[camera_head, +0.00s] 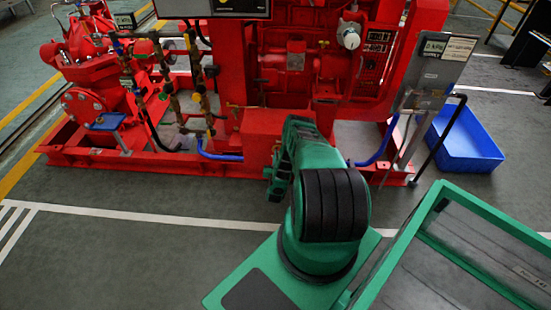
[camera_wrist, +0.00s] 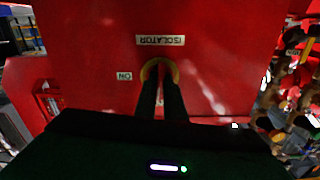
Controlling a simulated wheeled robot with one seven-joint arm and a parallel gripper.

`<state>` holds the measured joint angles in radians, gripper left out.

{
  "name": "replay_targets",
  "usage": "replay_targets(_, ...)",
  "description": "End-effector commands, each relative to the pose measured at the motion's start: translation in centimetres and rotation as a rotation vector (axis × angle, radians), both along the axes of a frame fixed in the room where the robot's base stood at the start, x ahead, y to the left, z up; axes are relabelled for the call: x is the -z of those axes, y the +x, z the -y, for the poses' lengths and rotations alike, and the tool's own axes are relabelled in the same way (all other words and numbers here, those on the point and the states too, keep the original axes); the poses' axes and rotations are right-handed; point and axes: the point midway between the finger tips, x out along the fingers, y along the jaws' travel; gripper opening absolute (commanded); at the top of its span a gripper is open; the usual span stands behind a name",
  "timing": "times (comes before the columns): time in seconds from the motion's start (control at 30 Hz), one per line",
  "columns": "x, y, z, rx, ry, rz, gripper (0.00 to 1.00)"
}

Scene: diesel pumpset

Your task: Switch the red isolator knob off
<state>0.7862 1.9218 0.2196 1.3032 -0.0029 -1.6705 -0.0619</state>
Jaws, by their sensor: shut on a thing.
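The red isolator knob (camera_wrist: 161,68) sits on a yellow round plate (camera_wrist: 146,71) on a red panel, in the wrist view. An upside-down ISOLATOR label (camera_wrist: 160,40) is above the plate in the picture, and a small ON label (camera_wrist: 124,76) is to its left. My gripper (camera_wrist: 161,80) has both dark fingers close together over the plate, shut on the knob. The fingers hide most of the knob, so its turn angle is hard to tell. In the head view my green arm reaches the red box on the pumpset, and the knob is hidden.
The red pumpset (camera_head: 300,60) stands behind the box, with pipes and valves (camera_head: 190,90) to the left. A grey sign panel (camera_head: 435,70) and a blue tray (camera_head: 465,140) are at the right. Grey floor is clear at the front left.

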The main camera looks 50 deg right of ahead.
Motion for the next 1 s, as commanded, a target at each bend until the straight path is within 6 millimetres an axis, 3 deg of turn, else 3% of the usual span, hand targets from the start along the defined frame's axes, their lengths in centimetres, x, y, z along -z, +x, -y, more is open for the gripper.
replay_targets(0.77, 0.16, -0.46, 0.22, 0.004, -0.069, -0.083, 0.00)
replay_targets(0.8, 0.16, -0.45, 0.21, 0.004, -0.069, -0.083, 0.17)
replay_targets(0.87, 0.14, -0.40, 0.18, 0.003, -0.068, -0.082, 0.28)
replay_targets(1.0, 0.09, -0.24, 0.12, 0.002, -0.068, -0.080, 0.28)
